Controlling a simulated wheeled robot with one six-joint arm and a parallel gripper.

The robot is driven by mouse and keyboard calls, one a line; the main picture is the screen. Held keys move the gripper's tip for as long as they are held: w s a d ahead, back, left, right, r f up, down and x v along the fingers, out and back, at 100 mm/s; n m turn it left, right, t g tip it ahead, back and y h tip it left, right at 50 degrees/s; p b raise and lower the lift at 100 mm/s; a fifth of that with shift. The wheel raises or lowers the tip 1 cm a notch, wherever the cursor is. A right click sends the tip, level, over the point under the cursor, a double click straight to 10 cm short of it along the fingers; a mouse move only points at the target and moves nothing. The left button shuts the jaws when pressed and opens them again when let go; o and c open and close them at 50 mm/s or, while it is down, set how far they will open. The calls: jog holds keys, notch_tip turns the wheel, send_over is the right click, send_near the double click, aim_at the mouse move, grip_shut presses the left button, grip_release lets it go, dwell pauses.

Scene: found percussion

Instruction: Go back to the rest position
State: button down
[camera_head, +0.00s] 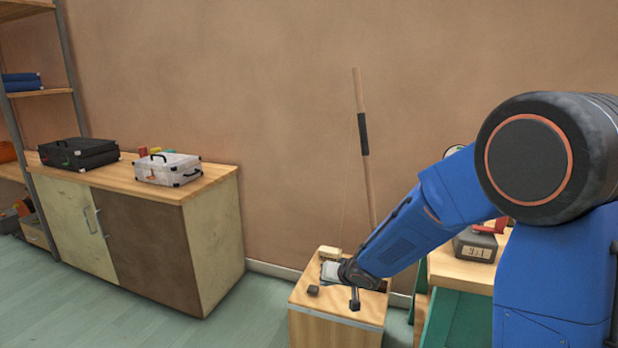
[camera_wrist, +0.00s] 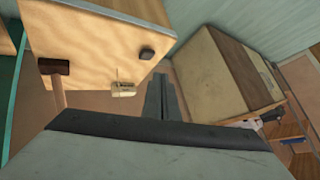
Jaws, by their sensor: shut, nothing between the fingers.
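My gripper (camera_head: 329,270) is over the wooden box (camera_head: 335,325) in the head view, at the end of my blue arm. In the wrist view its fingers (camera_wrist: 163,95) are together, with nothing between them. The box top (camera_wrist: 100,30) also shows in the wrist view, to the left of the fingers. On the box are a mallet (camera_head: 354,299) with a dark head, a small dark block (camera_head: 313,290) and a pale block (camera_head: 330,253). The mallet head (camera_wrist: 54,66), dark block (camera_wrist: 147,53) and pale block (camera_wrist: 122,91) show in the wrist view, clear of the fingers.
A tall stick (camera_head: 361,120) with a dark grip rises behind the box against the wall. A cabinet (camera_head: 155,245) at left carries a black case (camera_head: 80,153) and a white case (camera_head: 167,169). Floor between cabinet and box is clear.

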jog(key=s+d+r+m+h, duration=0.1)
jog(key=s+d+r+h, duration=0.2)
jog(key=s+d+r, duration=0.55)
jog(key=s+d+r+h, duration=0.2)
jog(key=s+d+r, duration=0.35)
jog(key=d, duration=0.55)
jog(key=s+d+g, duration=0.1)
jog(key=s+d, duration=0.1)
jog(key=s, duration=1)
jog(key=s+d+r+n+g, duration=0.1)
jog(key=s+d+g, duration=0.1)
jog(key=s, duration=1)
jog(key=shift+s+r+y, duration=0.2)
jog(key=shift+s+y, duration=0.1)
jog(key=shift+s, duration=0.1)
